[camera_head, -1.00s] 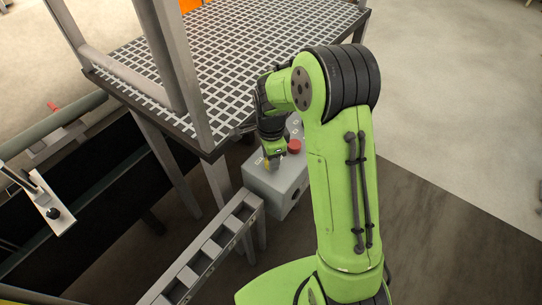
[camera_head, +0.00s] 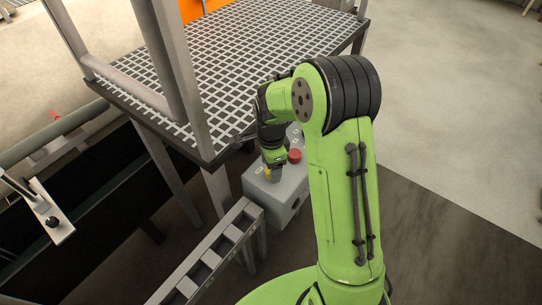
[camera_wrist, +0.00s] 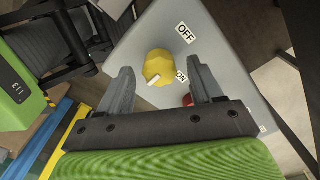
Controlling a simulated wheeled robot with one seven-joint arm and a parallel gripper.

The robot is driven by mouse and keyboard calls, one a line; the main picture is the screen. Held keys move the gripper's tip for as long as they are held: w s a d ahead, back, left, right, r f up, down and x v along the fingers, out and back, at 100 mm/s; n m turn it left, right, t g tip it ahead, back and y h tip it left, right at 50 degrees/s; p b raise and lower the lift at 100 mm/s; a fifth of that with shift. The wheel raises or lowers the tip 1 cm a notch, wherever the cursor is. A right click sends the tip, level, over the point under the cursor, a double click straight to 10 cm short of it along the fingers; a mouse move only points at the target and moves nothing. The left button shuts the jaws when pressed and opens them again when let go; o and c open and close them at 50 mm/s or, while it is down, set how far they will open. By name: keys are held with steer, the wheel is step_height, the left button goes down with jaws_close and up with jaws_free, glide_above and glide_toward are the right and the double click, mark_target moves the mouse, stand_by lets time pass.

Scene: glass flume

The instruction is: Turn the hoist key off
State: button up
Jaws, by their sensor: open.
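The hoist key is a yellow faceted knob (camera_wrist: 159,66) on a grey control box (camera_wrist: 222,52). A white mark shows at the knob's lower left edge in the wrist view. An OFF label (camera_wrist: 185,33) is at its upper right and an ON label (camera_wrist: 181,77) at its lower right, partly covered by a finger. My gripper (camera_wrist: 160,72) is open, with one finger on each side of the knob; I cannot tell whether they touch it. In the head view the box (camera_head: 288,198) is beside the platform, and my gripper (camera_head: 272,172) is at its top, hiding much of the knob.
A red button (camera_head: 295,156) is on the box close to my gripper. A metal grating platform (camera_head: 240,45) with grey posts stands behind. A grey ladder-like frame (camera_head: 215,255) is at the box's left. Floor at the right is clear.

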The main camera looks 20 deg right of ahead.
step_height(320, 180, up, 15)
steer(key=p, duration=0.3)
steer(key=shift+r, duration=0.2)
steer(key=s+r+n+t, duration=0.2)
steer(key=s+r+n, duration=0.1)
steer(key=s+n, duration=0.6)
steer(key=s+r+n+t, duration=0.3)
steer(key=s+n, duration=0.5)
steer(key=s, duration=0.6)
steer(key=shift+r+n+t, duration=0.3)
steer(key=shift+r+n, duration=0.1)
steer(key=shift+r, duration=0.4)
